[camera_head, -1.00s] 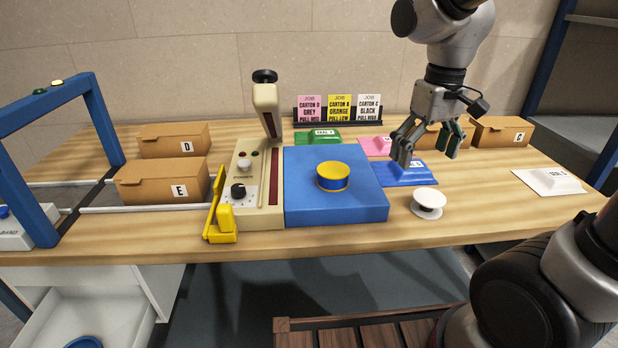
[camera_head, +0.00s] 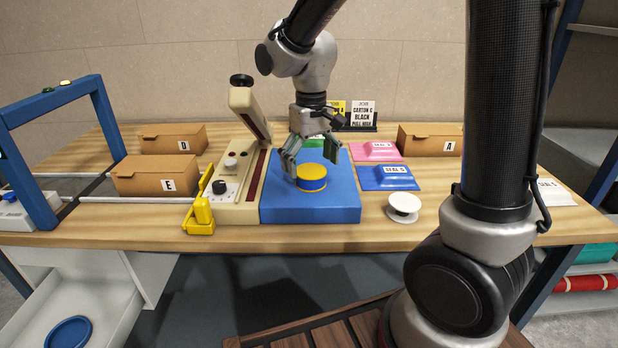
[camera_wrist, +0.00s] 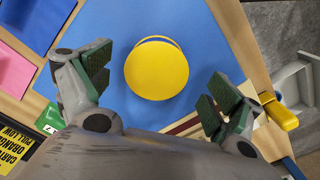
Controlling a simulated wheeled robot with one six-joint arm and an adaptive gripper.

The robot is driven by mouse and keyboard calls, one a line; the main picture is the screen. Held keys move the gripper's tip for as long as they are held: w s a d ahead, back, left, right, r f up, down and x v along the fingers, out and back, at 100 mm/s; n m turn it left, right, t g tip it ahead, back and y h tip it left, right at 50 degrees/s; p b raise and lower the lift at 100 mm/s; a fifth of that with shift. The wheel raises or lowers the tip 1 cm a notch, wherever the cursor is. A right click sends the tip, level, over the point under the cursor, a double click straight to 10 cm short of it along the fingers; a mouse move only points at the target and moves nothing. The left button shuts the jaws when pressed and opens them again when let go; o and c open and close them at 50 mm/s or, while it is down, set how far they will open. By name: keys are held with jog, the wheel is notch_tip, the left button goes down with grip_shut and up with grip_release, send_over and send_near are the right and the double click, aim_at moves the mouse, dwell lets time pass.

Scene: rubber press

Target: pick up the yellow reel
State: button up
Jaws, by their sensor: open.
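The yellow reel (camera_head: 311,172) is a short round piece with a yellow top and a blue band around its side. It stands upright on the blue pad (camera_head: 285,212) of the press. My gripper (camera_head: 312,160) is open and empty, above and just behind the reel in the head view. In the wrist view the reel's yellow top (camera_wrist: 157,71) lies ahead of the fingertips, between their lines but not between the fingers. The open gripper (camera_wrist: 150,88) shows no contact with it.
The cream press body (camera_head: 238,185) with its raised lever stands left of the pad. A white reel (camera_head: 403,208) and a blue seal block (camera_head: 388,178) lie to the right. Cartons D (camera_head: 172,138), E (camera_head: 155,175) and A (camera_head: 430,140) stand further out.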

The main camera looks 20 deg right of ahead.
jog(key=shift+w+d+f, duration=0.1)
jog(key=shift+f, duration=1.35)
jog(key=c, duration=1.2)
jog(key=shift+r, duration=0.1)
